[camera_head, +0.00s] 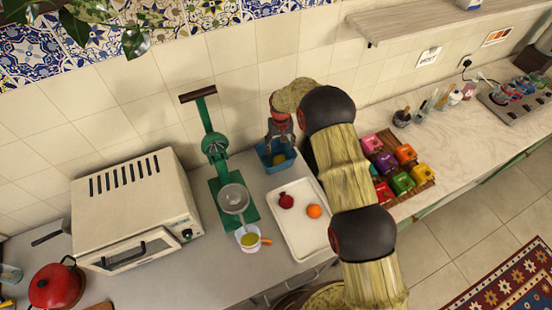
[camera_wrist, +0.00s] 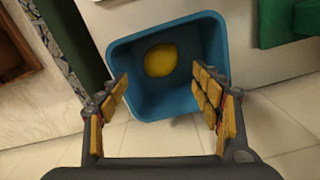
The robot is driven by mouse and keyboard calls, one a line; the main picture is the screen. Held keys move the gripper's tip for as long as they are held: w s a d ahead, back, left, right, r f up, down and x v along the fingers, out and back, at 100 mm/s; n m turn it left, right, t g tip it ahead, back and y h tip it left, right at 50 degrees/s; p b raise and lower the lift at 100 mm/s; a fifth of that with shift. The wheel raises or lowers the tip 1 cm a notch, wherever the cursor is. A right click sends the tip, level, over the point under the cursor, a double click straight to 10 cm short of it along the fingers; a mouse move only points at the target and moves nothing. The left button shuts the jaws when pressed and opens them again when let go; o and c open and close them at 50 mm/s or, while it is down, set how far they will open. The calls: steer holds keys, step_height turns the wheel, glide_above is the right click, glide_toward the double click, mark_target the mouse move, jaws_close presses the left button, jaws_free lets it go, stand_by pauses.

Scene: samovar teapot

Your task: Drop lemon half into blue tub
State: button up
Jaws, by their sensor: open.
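The blue tub (camera_head: 288,163) stands on the counter near the wall, just right of the green press. The yellow lemon half (camera_head: 279,159) lies inside the tub. In the wrist view the lemon half (camera_wrist: 160,60) rests on the floor of the blue tub (camera_wrist: 128,85), toward its upper middle. My gripper (camera_wrist: 163,100) is open and empty, with its fingers spread over the tub and apart from the lemon. In the head view my gripper (camera_head: 279,138) is above the tub, partly hidden by my arm.
A green lever press (camera_head: 216,150) stands left of the tub, with a white cup (camera_head: 248,240) below its strainer. A pale tray (camera_head: 299,240) holds a pomegranate (camera_head: 286,200) and an orange (camera_head: 314,211). A cream toaster oven (camera_head: 130,205) is farther left. Colourful boxes (camera_head: 402,183) lie right of my arm.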

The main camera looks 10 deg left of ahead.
step_height(320, 180, up, 12)
stand_by(0.5)
stand_by(0.3)
steer(key=s+d+f+g, duration=0.1)
steer(key=s+d+f, duration=0.15)
steer(key=s, duration=0.35)
steer(key=s+d+r+m+t+b, duration=0.1)
steer(key=s+d+r+b, duration=0.7)
steer(key=s+d+r, duration=0.8)
steer(key=s+d+m+t+b, duration=0.3)
steer(key=s+d+t+b, duration=0.2)
steer(key=s+d+b, duration=0.7)
steer(key=s+d, duration=0.2)
steer(key=s, duration=0.2)
steer(key=shift+s+d+f+t, duration=0.25)
steer(key=shift+s+f+t, duration=0.05)
steer(key=shift+f, duration=0.05)
